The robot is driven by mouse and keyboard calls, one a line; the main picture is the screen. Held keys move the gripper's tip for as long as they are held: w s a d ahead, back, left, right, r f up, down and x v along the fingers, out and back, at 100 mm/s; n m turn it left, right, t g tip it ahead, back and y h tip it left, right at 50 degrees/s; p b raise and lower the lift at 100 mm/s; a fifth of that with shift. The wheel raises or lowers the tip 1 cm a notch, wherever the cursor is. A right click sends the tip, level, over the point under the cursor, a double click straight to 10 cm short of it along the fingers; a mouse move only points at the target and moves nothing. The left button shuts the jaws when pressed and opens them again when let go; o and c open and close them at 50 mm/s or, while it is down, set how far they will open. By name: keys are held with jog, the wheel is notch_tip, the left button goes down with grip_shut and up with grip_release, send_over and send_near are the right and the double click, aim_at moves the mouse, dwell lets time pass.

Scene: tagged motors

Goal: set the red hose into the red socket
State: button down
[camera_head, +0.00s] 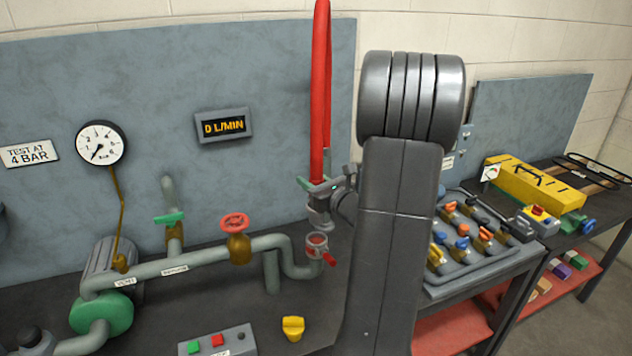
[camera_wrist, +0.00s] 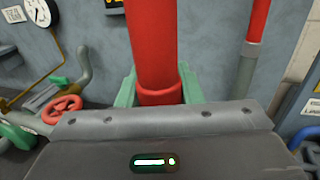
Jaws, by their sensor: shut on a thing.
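The red hose (camera_head: 319,90) rises from my gripper (camera_head: 318,190) and loops up out of the top of the head view. My gripper is shut on the lower end of the hose, and the wrist view shows the red hose (camera_wrist: 152,45) between green fingers. The red socket (camera_head: 317,240) is an upright grey cup with a red inside and a small red lever, at the end of the grey pipe. The held hose end is a little above the socket, apart from it. In the wrist view the socket is hidden behind my gripper.
A pipe (camera_head: 200,258) with a red handwheel (camera_head: 235,222) and a green handle (camera_head: 168,217) runs left of the socket. A yellow knob (camera_head: 293,328) and a button box (camera_head: 217,342) stand in front. A tray (camera_head: 470,262) of fittings lies at right.

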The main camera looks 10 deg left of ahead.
jog(key=shift+f+b, duration=1.65)
jog(key=shift+f, duration=0.9)
jog(key=shift+b, duration=0.4)
jog(key=shift+f+b, duration=2.35)
jog(key=shift+f, duration=0.05)
jog(key=c, duration=0.9)
grip_release()
jog(key=b+v, duration=0.2)
jog(key=v, duration=1.2)
